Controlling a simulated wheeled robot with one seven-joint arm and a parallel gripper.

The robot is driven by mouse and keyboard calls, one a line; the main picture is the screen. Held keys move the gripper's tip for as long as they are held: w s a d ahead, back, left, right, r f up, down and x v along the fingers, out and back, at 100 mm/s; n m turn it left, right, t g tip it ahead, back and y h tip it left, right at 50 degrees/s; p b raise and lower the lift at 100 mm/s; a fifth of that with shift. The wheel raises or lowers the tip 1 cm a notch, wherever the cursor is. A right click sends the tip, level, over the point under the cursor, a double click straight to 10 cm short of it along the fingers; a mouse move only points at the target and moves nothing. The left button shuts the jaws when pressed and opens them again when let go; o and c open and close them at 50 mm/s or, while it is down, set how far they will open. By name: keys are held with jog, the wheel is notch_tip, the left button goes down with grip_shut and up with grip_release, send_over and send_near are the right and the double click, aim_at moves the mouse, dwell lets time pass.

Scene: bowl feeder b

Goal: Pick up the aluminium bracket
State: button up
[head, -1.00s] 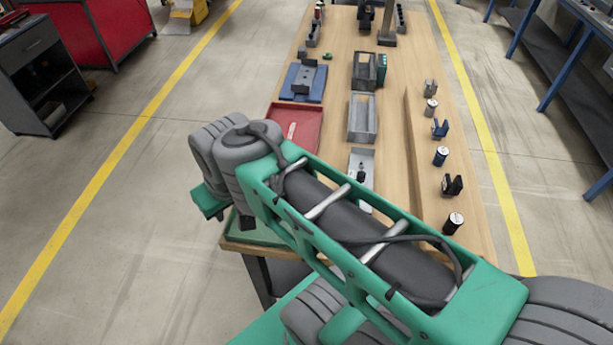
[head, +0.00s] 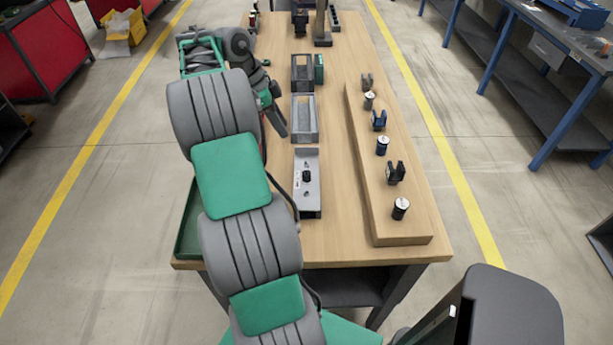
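A small light-grey forked part, which looks like the aluminium bracket (head: 368,82), stands at the far end of a raised wooden board on the right of the bench. My gripper (head: 280,125) is a small dark shape at the end of my arm, over the left half of the bench. It is to the left of the bracket and apart from it, beside the grey open trays. Its fingers are too small and dark to tell open from shut.
The wooden board (head: 410,238) also carries a blue forked part (head: 379,120), a black one (head: 396,174) and several cylinders. Grey trays (head: 304,118) and a metal plate (head: 307,207) line the middle. A post (head: 321,28) stands at the back. My arm hides much of the left side.

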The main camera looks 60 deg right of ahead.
jog(key=shift+m, duration=0.8)
jog(key=x, duration=0.3)
jog(key=b+x, duration=0.1)
jog(key=x, duration=0.2)
jog(key=s+b+x, duration=0.1)
jog(key=x, duration=0.2)
jog(key=shift+s+d+r, duration=0.1)
jog(key=shift+d, duration=0.2)
grip_shut()
